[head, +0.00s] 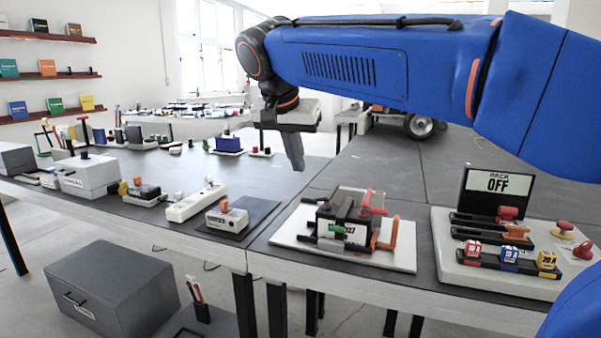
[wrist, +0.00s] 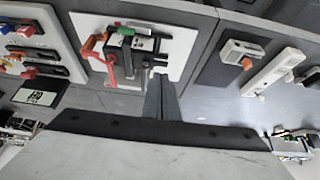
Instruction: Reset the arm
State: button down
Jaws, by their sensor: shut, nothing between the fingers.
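My blue arm (head: 350,62) reaches in from the right in the head view and bends down at the wrist. My gripper (head: 295,165) points down above the dark table, with its fingers together and nothing between them. In the wrist view my gripper (wrist: 161,82) shows its closed fingers, with the black device on its white board beyond the tips. The gripper appears apart from the table and the objects on it.
A black device (head: 345,222) with red and orange handles sits on a white board. A panel (head: 500,265) with an "OFF" screen (head: 497,183) stands right. A power strip (head: 196,201) and small box (head: 227,219) lie left. A grey drawer box (head: 115,285) is on the floor.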

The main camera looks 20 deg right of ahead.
jog(key=s+d+f+n+y, duration=0.1)
jog(key=s+d+f+n, duration=0.2)
jog(key=s+f, duration=0.9)
jog(key=s+d+f+n+y, duration=0.2)
jog(key=s+d+f+n, duration=0.2)
jog(key=s+d+f, duration=0.4)
jog(key=s+f, duration=0.5)
jog(key=f, duration=0.4)
jog(key=shift+s+d+f, duration=0.15)
jog(key=shift+d+f, duration=0.05)
jog(key=shift+d, duration=0.05)
